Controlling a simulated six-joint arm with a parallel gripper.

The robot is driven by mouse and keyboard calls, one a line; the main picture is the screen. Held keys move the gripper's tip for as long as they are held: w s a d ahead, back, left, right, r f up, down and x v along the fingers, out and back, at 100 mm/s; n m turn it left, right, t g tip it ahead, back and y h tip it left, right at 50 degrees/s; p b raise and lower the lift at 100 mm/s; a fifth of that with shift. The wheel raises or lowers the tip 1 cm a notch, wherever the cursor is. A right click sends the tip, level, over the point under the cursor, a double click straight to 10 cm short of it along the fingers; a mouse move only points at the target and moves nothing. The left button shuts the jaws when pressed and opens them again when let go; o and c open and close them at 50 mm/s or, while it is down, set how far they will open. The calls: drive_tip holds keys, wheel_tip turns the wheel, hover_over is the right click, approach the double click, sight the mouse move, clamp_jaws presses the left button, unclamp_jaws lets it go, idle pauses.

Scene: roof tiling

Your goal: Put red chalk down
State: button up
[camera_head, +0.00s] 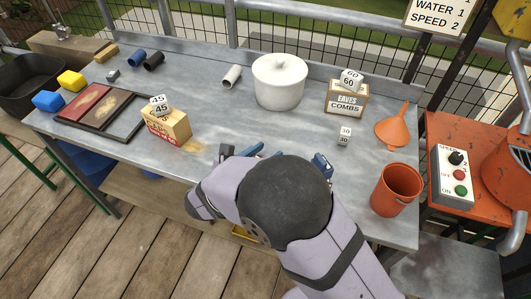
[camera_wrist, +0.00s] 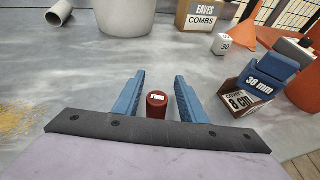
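The red chalk (camera_wrist: 157,104) is a short dark red cylinder with a small white mark, low in the middle of the wrist view. My gripper (camera_wrist: 158,88) has two blue fingers, one on each side of the chalk. A gap shows between the chalk and each finger, so the gripper looks open around it. The chalk appears at or close to the grey table top (camera_wrist: 60,75); its lower end is hidden by my gripper's body. In the head view my arm hides the chalk and most of the gripper.
A white pot (camera_head: 279,82), an eaves combs box (camera_head: 346,99) and a small cube marked 30 (camera_head: 344,136) stand beyond. A blue 38 mm block (camera_wrist: 268,77) lies right of my gripper. An orange funnel (camera_head: 394,130) and orange cup (camera_head: 396,190) stand right.

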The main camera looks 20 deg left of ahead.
drive_tip(key=shift+s+a+r, duration=0.1)
drive_tip(key=shift+s+r, duration=0.1)
drive_tip(key=shift+s, duration=0.1)
drive_tip(key=v, duration=1.1)
drive_tip(key=shift+s+b, duration=0.2)
drive_tip(key=shift+b, duration=0.15)
